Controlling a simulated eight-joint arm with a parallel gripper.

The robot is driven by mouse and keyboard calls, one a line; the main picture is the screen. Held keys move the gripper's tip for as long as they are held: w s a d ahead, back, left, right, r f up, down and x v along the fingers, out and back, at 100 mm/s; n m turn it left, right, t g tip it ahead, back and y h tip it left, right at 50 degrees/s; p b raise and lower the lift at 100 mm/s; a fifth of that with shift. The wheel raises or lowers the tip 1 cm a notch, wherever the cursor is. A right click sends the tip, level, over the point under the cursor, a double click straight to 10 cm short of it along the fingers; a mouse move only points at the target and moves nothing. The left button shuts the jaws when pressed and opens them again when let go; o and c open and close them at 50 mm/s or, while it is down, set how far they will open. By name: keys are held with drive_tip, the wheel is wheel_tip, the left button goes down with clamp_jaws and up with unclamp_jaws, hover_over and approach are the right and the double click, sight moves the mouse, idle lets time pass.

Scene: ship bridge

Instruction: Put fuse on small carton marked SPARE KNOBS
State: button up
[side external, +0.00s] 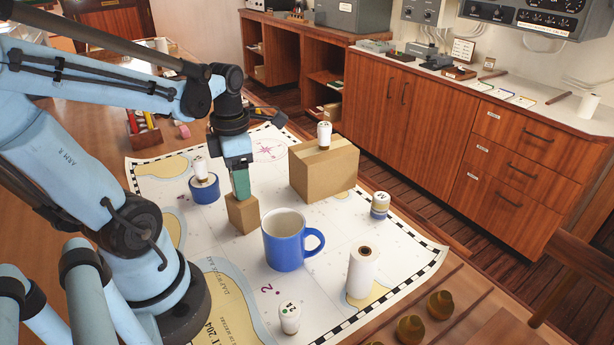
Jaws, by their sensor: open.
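A brown cardboard carton (324,170) stands at the back of the chart; no marking on it is readable. A white capped cylinder (324,135), which looks like a fuse, stands upright on its top. Similar white cylinders stand on a blue ring (204,190) at left, where one shows (200,168), and on the chart at the front (289,318). Another with blue and yellow bands (380,205) stands at right. My gripper (241,190) points down, open, directly over a small brown block (243,215); its fingertips are at the block's top, and contact cannot be told.
The chart (215,255) covers the table. Brass knobs (411,328) line the front right edge. Wooden cabinets (400,105) stand behind.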

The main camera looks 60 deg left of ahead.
wheel_tip(320, 180, up, 11)
drive_tip(key=shift+f, duration=0.15)
drive_tip(key=shift+w+d+f+m, duration=0.1)
drive_tip(key=shift+w+d+m, duration=0.05)
drive_tip(key=shift+m, duration=0.45)
drive_tip(key=w+d+f+m+t, duration=0.3)
drive_tip(key=d+m, duration=0.3)
drive_tip(key=m, duration=1)
drive_tip(key=w+d+f+m+t, duration=0.3)
drive_tip(key=w+d+m+t, duration=0.1)
drive_tip(key=m, duration=1.2)
drive_tip(key=shift+w+d+m, duration=0.3)
drive_tip(key=shift+w+d, duration=0.2)
drive_tip(key=shift+d, duration=0.35)
